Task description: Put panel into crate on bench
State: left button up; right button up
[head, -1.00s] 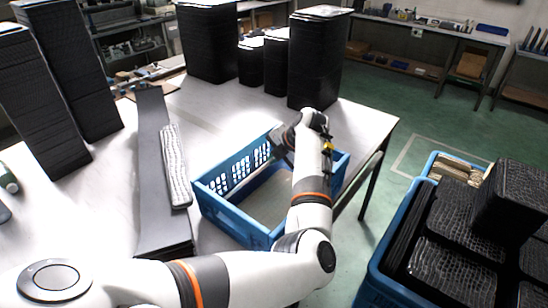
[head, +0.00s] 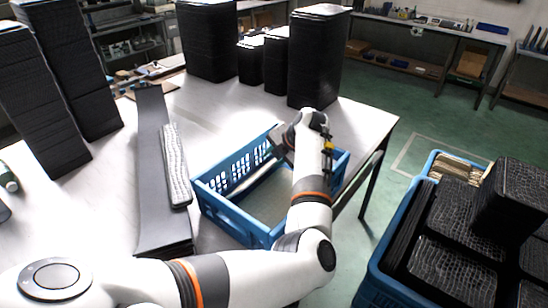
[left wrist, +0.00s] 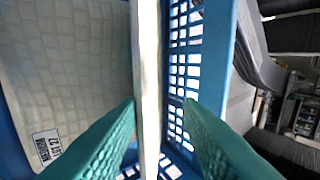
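The blue crate (head: 232,219) stands on the bench (head: 108,215). My left gripper (left wrist: 161,101) is over the crate, its fingertips mostly hidden by my arm in the head view. In the left wrist view its two teal fingers are apart, with the pale edge of a panel (left wrist: 148,60) between them. A clear gap shows on the right side of that edge. In the head view this panel (head: 250,176) stands on edge, near the crate's far-left lattice wall. A pale panel with a label (left wrist: 65,65) lies flat in the crate. My right gripper is out of view.
A long dark stack (head: 155,190) with a pale textured strip (head: 175,170) on it lies left of the crate. Tall black stacks (head: 316,60) stand at the back and left (head: 45,110). A blue bin of black panels (head: 455,235) stands right of the bench.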

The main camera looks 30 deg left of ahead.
pick_arm(q)
jog(key=shift+r, duration=0.1)
notch_tip(320, 180, up, 10)
jog(key=b, duration=0.1)
jog(key=shift+b, duration=0.4)
jog(key=shift+f, duration=0.2)
dwell(0.7)
